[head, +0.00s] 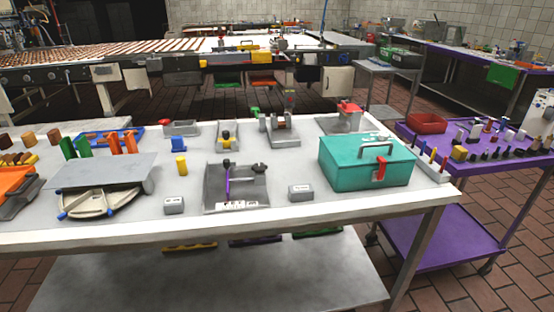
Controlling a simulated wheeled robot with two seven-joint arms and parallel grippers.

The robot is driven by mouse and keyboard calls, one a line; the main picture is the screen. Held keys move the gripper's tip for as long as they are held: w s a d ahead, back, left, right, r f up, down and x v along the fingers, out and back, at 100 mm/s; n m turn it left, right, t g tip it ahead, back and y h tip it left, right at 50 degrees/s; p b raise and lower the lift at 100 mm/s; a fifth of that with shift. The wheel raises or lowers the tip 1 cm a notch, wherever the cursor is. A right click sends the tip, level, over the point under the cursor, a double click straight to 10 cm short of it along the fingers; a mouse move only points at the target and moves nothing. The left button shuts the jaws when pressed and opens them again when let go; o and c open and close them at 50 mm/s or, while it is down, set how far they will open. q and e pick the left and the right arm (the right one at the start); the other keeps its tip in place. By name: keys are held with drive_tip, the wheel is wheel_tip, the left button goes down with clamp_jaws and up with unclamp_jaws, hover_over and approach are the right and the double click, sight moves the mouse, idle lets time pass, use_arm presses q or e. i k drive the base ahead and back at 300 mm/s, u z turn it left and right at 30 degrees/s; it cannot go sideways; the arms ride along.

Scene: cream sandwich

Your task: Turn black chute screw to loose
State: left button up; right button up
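A grey metal fixture (248,194) stands near the front middle of the white table. It carries a purple upright rod (227,184) with a dark top. A wide black knob (260,168) sits at its back right and may be the chute screw; I cannot tell for certain or see how tight it is. Another grey fixture (228,142) with a black and yellow part stands behind it. Neither of my grippers is in view.
A teal toolbox (366,165) with a red latch stands at right. Small grey blocks (174,206) (301,193) flank the fixture. A grey plate (104,172) over a round tray lies left, with a yellow cylinder (181,164) near it. A purple cart (440,234) stands right.

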sight(259, 168)
drive_tip(key=z, duration=0.85)
drive_tip(key=i, duration=0.5)
drive_tip(key=u, duration=1.5)
